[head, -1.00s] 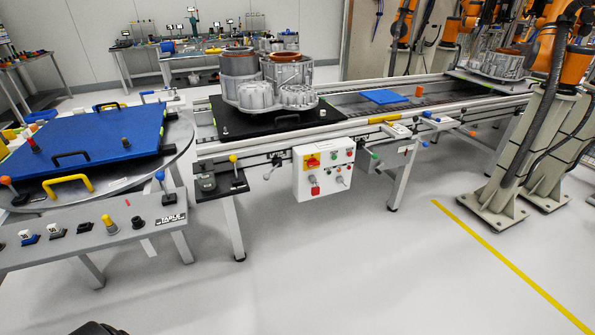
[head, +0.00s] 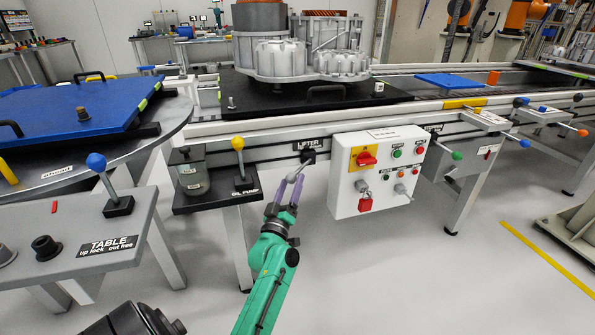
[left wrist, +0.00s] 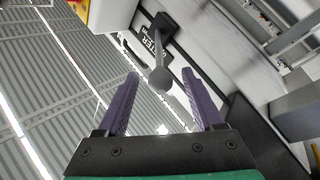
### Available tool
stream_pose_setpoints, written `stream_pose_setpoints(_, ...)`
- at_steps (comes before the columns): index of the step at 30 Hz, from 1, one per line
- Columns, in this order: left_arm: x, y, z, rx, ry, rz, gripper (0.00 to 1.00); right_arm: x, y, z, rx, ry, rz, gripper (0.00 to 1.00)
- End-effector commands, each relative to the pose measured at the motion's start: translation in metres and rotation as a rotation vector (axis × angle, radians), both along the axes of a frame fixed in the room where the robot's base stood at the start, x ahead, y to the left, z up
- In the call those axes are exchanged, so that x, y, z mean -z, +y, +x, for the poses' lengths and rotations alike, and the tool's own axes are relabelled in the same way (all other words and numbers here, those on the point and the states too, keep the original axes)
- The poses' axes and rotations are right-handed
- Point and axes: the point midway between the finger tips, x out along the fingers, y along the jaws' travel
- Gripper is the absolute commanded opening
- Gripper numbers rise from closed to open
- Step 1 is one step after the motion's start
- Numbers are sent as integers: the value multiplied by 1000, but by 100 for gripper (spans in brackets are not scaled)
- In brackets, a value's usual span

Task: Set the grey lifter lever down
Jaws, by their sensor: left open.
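The grey lifter lever (head: 299,168) sticks out from its black mount under the LIFTER label (head: 308,145) on the conveyor's front rail. Its round grey knob points out and down to the left in the head view. My left gripper (head: 291,181), with purple fingers on a green arm, is open around the knob end. In the left wrist view the knob (left wrist: 160,79) sits between the tips of the open fingers (left wrist: 160,76), with a gap visible on both sides.
A white control box (head: 378,170) hangs just right of the lever. An oil pump shelf with a yellow-knobbed lever (head: 238,158) is close on the left. The stator housing (head: 300,55) stands on a black plate above. The floor below is clear.

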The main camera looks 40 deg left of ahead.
Motion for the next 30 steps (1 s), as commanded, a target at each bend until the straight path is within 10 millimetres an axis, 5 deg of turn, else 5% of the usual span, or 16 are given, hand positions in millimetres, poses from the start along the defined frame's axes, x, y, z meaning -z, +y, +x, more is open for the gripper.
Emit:
stream_pose_setpoints(9,-20,24,57,1,1,0,69,-15,2,1,-5,-5,7,50)
stream_pose_setpoints(18,-21,26,61,1,3,1,69,-18,2,1,-6,-6,7,50)
stream_pose_setpoints(24,-21,26,61,0,4,1,0,-17,2,1,-6,-5,7,50)
stream_pose_setpoints(30,-21,26,61,0,4,1,0,-17,2,1,-6,-5,7,50)
